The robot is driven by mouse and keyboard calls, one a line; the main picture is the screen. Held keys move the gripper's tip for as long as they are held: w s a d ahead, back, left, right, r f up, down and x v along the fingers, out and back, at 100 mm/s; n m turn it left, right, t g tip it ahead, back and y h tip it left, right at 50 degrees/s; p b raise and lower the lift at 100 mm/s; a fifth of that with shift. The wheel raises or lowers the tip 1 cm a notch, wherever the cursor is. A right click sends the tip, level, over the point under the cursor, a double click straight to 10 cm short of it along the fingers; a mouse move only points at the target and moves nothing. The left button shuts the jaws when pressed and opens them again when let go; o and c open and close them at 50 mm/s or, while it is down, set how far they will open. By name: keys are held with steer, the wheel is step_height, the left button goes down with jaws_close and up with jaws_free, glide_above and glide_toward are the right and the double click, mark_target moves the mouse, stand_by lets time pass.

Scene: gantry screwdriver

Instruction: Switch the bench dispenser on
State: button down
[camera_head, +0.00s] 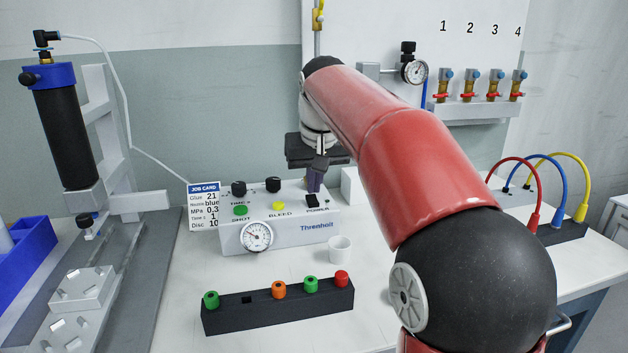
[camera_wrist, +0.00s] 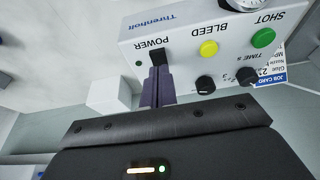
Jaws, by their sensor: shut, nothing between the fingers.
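The bench dispenser (camera_head: 285,236) is a white box with a gauge, a green SHOT button, a yellow BLEED button (camera_head: 278,206) and two black knobs. Its black POWER rocker switch (camera_wrist: 157,58) sits at one end of the panel, in the wrist view beside the POWER label. In the head view the switch (camera_head: 312,201) shows just below my fingertips. My gripper (camera_head: 314,190) is shut and empty, with its purple fingers pointing down at the switch. In the wrist view the fingertips (camera_wrist: 157,72) are right at the switch's edge; I cannot tell whether they touch. A small dark dot beside POWER looks unlit.
A job card (camera_head: 204,206) stands left of the dispenser. A white cup (camera_head: 340,249) and a black rack (camera_head: 278,307) with coloured caps stand in front. A white block (camera_head: 352,186) is close to the right of my gripper. Coloured hoses (camera_head: 567,190) arch at the right.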

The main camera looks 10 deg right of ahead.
steer(key=v, duration=1.2)
steer(key=shift+w, duration=0.2)
steer(key=shift+w, duration=0.15)
steer(key=shift+w+r+b, duration=0.3)
steer(key=shift+w+b, duration=0.3)
steer(key=shift+w, duration=0.05)
steer(key=shift+f, duration=0.1)
steer(key=b+x, duration=0.2)
steer(key=x, duration=0.2)
steer(key=b+x, duration=0.2)
steer(key=x, duration=0.3)
steer(key=b+x, duration=0.1)
steer(key=x, duration=0.3)
steer(key=shift+s+f+b, duration=0.25)
steer(key=shift+f+b, duration=0.15)
steer(key=shift+f, duration=0.1)
steer(key=shift+w+r+p, duration=0.1)
steer(key=shift+r+p, duration=0.05)
steer(key=shift+p, duration=0.5)
